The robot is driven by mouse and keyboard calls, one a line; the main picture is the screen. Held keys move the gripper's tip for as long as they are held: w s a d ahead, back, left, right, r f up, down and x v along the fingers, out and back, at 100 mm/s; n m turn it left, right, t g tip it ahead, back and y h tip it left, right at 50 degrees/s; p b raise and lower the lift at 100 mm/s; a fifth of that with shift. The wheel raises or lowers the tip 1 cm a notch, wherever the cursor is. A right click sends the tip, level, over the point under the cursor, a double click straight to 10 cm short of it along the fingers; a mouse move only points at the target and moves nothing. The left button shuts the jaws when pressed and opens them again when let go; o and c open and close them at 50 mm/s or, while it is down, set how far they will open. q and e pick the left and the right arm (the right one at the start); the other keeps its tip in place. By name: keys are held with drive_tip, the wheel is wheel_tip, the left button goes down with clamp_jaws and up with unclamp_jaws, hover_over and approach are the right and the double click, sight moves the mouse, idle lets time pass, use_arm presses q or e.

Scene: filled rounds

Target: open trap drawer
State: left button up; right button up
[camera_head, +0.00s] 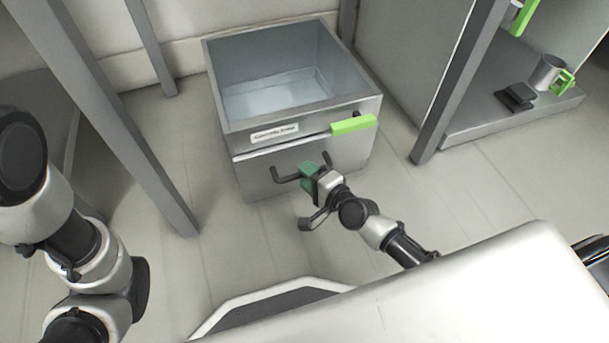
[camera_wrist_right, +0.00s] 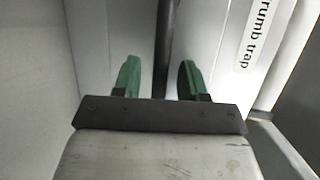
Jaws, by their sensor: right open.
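The trap drawer front (camera_head: 345,152) is a grey metal panel low on an open-topped metal box. A dark bar handle (camera_head: 285,178) runs across it; in the right wrist view the handle (camera_wrist_right: 166,50) is a dark bar between my fingers. My right gripper (camera_head: 311,172) has green fingertips and is at the handle. In the right wrist view the gripper (camera_wrist_right: 158,80) is open, with one finger on each side of the bar and visible gaps. A label ending in "rumb trap" (camera_wrist_right: 258,35) is on the front. My left gripper is out of view.
A metal cup (camera_head: 546,72) sits on a low shelf at right.

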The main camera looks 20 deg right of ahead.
drive_tip(key=shift+w+a+f, duration=0.15)
drive_tip(key=shift+w+a, duration=0.15)
drive_tip(key=shift+w, duration=0.35)
clamp_jaws()
drive_tip(key=shift+s, duration=0.1)
